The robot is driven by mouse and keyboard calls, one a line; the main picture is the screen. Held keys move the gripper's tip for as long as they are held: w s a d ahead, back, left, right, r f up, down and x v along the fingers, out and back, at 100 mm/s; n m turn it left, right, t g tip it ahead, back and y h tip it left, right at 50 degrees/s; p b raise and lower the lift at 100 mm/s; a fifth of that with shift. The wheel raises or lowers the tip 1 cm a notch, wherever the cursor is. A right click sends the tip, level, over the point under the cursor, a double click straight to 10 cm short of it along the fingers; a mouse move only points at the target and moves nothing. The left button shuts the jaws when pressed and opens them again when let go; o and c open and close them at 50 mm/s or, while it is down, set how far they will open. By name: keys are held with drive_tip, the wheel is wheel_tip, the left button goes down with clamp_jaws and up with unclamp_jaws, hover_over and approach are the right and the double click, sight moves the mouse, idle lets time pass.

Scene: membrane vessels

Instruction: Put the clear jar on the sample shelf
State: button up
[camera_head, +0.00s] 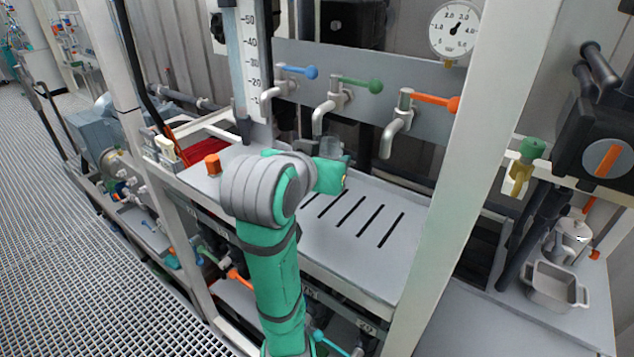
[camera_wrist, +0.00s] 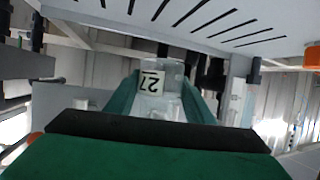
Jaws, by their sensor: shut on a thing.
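The clear jar (camera_wrist: 172,72) is between the green fingers of my gripper (camera_wrist: 160,98) in the wrist view. It carries a white label reading 27, upside down in that picture. In the head view a little of the clear jar (camera_head: 331,145) shows just behind my gripper (camera_head: 333,168), below the taps. My gripper is shut on the jar, and my wrist hides much of it. A grey slotted shelf (camera_head: 370,258) lies under and right of my gripper. I cannot tell whether the jar touches it.
Blue, green (camera_head: 362,84) and orange (camera_head: 437,100) handled taps hang over the shelf's back. A white upright post (camera_head: 472,160) bounds it on the right. An orange-capped item (camera_head: 212,165) stands at its left end. The slotted middle is clear.

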hover_over(317, 196)
wheel_tip(317, 196, down, 6)
drive_tip(key=shift+s+r, duration=0.15)
drive_tip(key=shift+r, duration=0.05)
drive_tip(key=shift+f, duration=1.6)
drive_tip(key=shift+f, duration=0.15)
drive_tip(key=o, duration=1.1)
drive_tip(key=shift+c, duration=0.2)
drive_tip(key=shift+r, duration=0.2)
drive_tip(key=v, duration=1.1)
drive_tip(key=shift+s+a+r, duration=0.1)
drive_tip(key=shift+s+a, duration=0.05)
drive_tip(key=shift+s, duration=0.2)
